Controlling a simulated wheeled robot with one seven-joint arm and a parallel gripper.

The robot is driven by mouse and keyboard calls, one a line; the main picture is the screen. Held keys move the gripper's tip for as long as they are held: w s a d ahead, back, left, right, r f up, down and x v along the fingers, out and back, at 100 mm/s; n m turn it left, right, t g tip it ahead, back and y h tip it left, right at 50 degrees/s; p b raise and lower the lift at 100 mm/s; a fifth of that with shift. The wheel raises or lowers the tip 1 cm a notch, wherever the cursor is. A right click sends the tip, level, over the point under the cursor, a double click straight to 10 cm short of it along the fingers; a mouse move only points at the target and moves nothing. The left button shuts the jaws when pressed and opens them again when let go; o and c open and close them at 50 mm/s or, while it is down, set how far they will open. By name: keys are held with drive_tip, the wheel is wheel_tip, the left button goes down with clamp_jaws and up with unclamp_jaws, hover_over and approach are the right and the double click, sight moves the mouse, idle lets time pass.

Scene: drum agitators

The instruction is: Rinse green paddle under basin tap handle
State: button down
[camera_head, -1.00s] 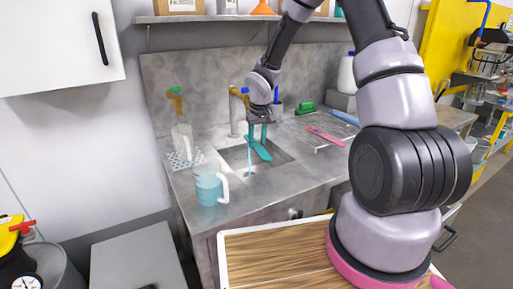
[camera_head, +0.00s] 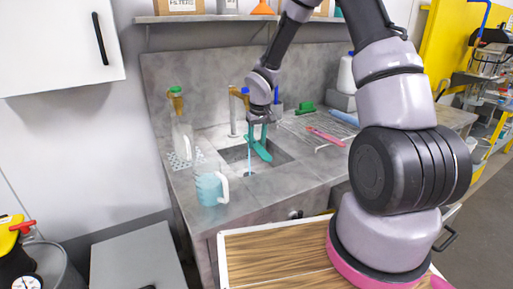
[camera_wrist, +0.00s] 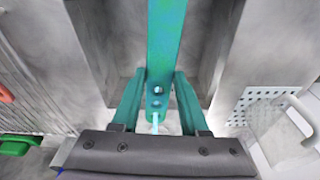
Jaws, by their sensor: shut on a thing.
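My gripper (camera_head: 258,128) is over the sink basin (camera_head: 284,157), shut on the teal-green paddle (camera_head: 262,151). The paddle slants down into the basin. In the wrist view, the paddle (camera_wrist: 164,45) lies between my teal fingers (camera_wrist: 159,78), with small holes near its end. The tap (camera_head: 233,112) stands behind the basin, left of my gripper, with a blue part (camera_head: 245,91) at its top. A thin blue water stream (camera_head: 249,163) falls just left of the paddle in the head view. Whether it touches the paddle I cannot tell.
A jug with bluish content (camera_head: 209,190) stands at the counter's front left. Right of the basin lie a pink paddle (camera_head: 325,136), a blue paddle (camera_head: 345,118) and a green brush-like item (camera_head: 305,108).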

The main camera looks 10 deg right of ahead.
drive_tip(key=shift+d, duration=0.1)
drive_tip(key=shift+w+d, duration=0.35)
drive_tip(key=shift+d, duration=0.05)
idle(0.3)
drive_tip(key=s+d, duration=0.4)
drive_tip(key=s, duration=0.3)
drive_tip(key=shift+d, duration=0.15)
idle(0.4)
idle(1.1)
drive_tip(key=s+d+r, duration=0.2)
drive_tip(key=s+r, duration=0.2)
drive_tip(key=shift+d, duration=0.3)
idle(0.6)
